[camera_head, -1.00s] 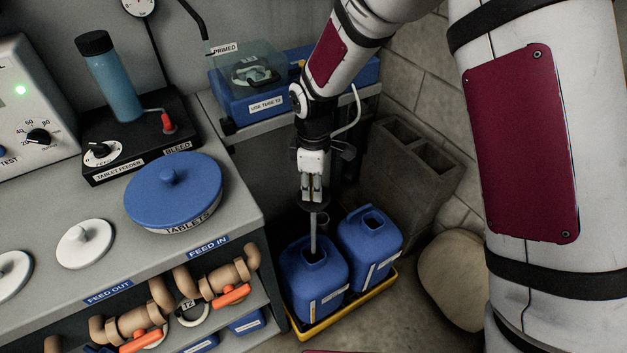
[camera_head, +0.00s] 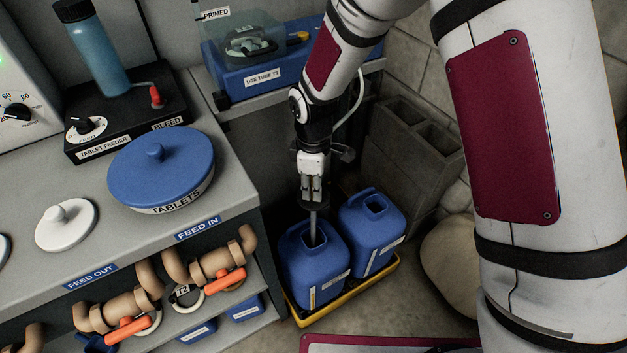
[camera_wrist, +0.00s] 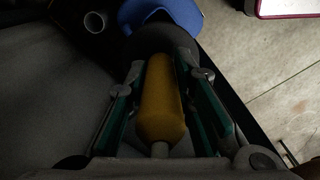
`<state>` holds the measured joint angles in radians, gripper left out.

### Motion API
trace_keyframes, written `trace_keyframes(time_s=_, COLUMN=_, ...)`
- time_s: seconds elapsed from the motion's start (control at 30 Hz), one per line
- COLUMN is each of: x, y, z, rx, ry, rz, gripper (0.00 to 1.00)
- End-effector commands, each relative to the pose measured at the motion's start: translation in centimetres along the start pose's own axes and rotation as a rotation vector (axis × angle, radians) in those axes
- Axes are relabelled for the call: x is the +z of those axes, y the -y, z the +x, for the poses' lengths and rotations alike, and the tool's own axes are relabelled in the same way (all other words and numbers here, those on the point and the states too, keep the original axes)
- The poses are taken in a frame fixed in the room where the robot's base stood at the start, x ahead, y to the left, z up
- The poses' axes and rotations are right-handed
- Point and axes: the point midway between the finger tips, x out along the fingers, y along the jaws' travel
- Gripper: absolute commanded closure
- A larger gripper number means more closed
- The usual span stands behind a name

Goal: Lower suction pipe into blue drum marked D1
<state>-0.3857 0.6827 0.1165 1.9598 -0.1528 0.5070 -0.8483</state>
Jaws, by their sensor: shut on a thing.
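My gripper (camera_head: 312,192) is shut on the suction pipe (camera_head: 313,225), which hangs nearly upright. In the wrist view the fingers close on the pipe's yellow grip (camera_wrist: 161,105). A dark collar sits just below the fingers. The pipe's lower part runs into the open mouth of the front-left blue drum (camera_head: 308,285); its tip is hidden. A second blue drum (camera_head: 368,250), also open, stands at its right rear. The drum labels are too small to read, so I cannot tell which is D1.
Both drums stand in a yellow tray (camera_head: 352,302) on the floor. Concrete blocks (camera_head: 410,150) are behind them. The bench with the blue tablets lid (camera_head: 165,160) and tan pipework (camera_head: 205,268) is at left.

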Motion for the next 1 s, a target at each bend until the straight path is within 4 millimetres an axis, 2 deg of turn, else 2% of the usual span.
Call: trace_keyframes(time_s=1.0, x=0.0, y=0.0, z=7.6, rx=-0.001, ry=0.0, rz=0.0, gripper=1.0)
